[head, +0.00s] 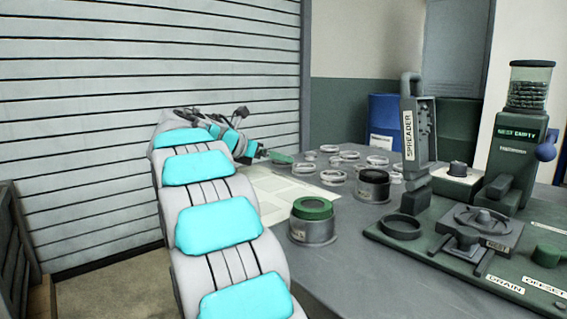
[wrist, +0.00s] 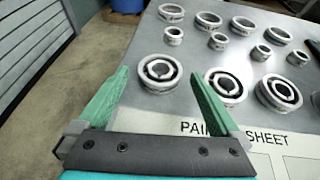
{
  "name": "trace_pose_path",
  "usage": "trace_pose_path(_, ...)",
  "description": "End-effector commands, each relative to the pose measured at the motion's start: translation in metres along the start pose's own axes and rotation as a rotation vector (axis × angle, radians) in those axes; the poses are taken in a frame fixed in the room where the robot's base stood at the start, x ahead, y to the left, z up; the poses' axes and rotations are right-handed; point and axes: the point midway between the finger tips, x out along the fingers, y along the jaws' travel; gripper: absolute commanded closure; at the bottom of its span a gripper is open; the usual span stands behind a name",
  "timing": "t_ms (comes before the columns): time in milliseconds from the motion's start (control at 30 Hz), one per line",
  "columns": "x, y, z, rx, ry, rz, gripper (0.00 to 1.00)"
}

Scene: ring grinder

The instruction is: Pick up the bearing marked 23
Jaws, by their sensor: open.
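Several bearings and rings lie on the grey table; any number on them is too small to read, so I cannot tell which one is marked 23. In the wrist view, a large bearing with a dark inner ring (wrist: 146,75) shows between my open fingers (wrist: 159,75). Another large bearing (wrist: 224,87) is just right of the right fingertip, and a third (wrist: 279,94) is farther right. My gripper (head: 281,157) is empty, at the table's far left in the head view, beside the bearing group (head: 333,176). Its height above the table is unclear.
A paper sheet (head: 268,190) lies on the table before the bearings. A can with a green ring (head: 313,228) and a dark can (head: 372,188) stand nearer. The spreader (head: 417,150) and a green machine base (head: 430,240) occupy the right.

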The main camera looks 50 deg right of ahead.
Motion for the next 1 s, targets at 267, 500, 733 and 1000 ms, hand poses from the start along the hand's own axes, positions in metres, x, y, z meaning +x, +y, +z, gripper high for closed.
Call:
trace_pose_path(267, 0.03, 0.0, 0.0, 0.0, 0.0, 0.001, 0.0)
trace_pose_path(500, 0.029, 0.0, 0.001, 0.0, 0.0, 0.001, 0.09)
trace_pose_path(733, 0.029, 0.0, 0.001, 0.0, 0.0, 0.001, 0.35)
trace_pose_path(1000, 0.029, 0.0, 0.001, 0.0, 0.0, 0.001, 0.65)
